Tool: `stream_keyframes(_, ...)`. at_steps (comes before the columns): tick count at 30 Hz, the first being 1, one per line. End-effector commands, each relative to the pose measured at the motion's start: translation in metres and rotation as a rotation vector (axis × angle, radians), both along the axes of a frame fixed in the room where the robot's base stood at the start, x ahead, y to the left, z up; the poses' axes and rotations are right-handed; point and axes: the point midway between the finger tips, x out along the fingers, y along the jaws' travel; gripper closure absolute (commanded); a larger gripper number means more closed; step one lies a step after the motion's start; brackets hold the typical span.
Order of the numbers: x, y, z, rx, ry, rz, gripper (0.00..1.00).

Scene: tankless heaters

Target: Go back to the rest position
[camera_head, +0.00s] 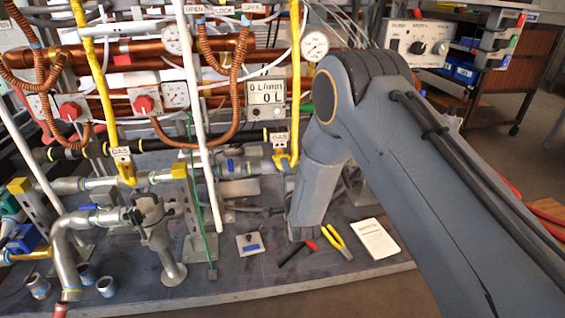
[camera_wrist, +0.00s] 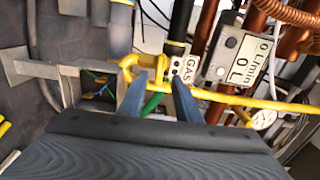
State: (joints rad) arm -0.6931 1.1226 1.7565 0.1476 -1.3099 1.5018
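My gripper (camera_wrist: 160,88) shows in the wrist view as two blue-grey fingers held apart with a gap between them. I see nothing clasped in the gap. A yellow gas pipe (camera_wrist: 255,101) crosses just behind the fingertips; I cannot tell whether they touch it. A white GAS label (camera_wrist: 189,69) is beyond the right finger. In the head view my bent arm reaches down beside the yellow pipe (camera_head: 296,75), in front of the pipework, and my fingers are hidden there.
A flow meter (camera_head: 267,92) reads 0 L/min. A white control box (camera_head: 418,43) stands behind my elbow.

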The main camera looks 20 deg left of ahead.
Motion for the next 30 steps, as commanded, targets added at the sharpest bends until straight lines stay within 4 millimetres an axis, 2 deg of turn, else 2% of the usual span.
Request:
stream_keyframes(3, -0.013, -0.007, 0.0, -0.001, 0.002, 0.001, 0.7)
stream_keyframes(7, -0.019, -0.011, 0.0, 0.001, 0.001, 0.0, 0.7)
stream_keyframes(23, -0.019, -0.011, 0.002, -0.014, 0.003, 0.001, 0.7)
stream_keyframes(26, -0.019, -0.01, 0.011, -0.075, 0.019, 0.005, 0.7)
stream_keyframes(30, -0.027, -0.013, 0.029, -0.256, 0.067, 0.032, 0.7)
